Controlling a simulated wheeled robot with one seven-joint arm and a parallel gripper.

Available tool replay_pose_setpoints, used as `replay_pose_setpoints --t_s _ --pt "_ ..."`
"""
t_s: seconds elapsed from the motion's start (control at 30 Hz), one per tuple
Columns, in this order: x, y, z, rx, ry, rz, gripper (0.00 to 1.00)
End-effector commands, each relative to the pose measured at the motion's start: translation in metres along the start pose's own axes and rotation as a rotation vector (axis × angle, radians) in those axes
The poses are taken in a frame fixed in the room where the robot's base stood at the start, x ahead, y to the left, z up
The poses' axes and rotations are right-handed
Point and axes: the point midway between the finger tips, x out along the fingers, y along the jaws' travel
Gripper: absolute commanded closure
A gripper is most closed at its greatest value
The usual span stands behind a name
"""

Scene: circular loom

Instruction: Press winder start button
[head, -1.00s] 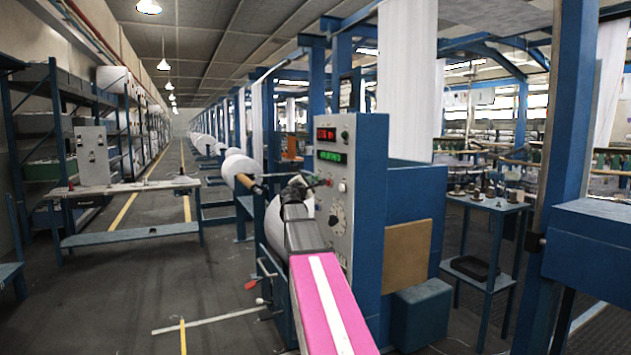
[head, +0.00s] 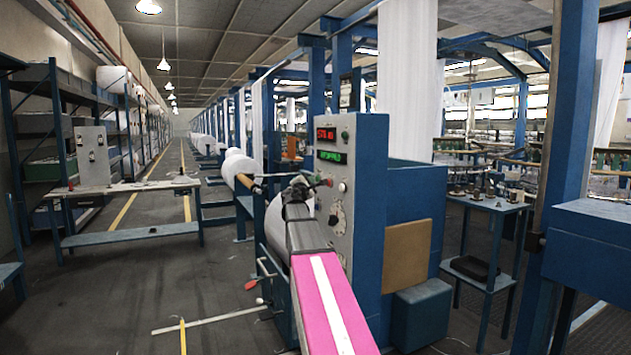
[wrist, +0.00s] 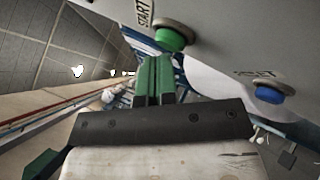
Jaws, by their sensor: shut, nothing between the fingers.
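The green start button (wrist: 172,38), in a metal ring with the word START beside it, is at the upper middle of the wrist view. It sits on a pale panel face. My gripper (wrist: 153,62) has its two green fingers shut together with nothing between them. The fingertips are just below and left of the green button in that view; I cannot tell whether they touch it. In the head view the end of my arm is beside the front of the winder's control panel (head: 347,240), and my fingers are hard to make out there.
A blue button (wrist: 270,93) is to the right of the green one in the wrist view. The panel also carries a red display (head: 326,135) and a green display (head: 330,156). A white roll (head: 274,225) is left of my arm. A workbench (head: 125,187) stands across the aisle.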

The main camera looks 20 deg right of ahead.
Motion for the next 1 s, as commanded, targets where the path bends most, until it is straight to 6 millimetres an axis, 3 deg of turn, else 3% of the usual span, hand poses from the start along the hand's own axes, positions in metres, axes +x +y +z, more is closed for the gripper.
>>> replay_pose_setpoints --t_s 0.57,1.0 --pt "0.001 -0.001 0.001 0.0 -0.001 0.0 1.0" --pt "-0.01 0.007 -0.007 0.0 0.0 0.0 1.0"
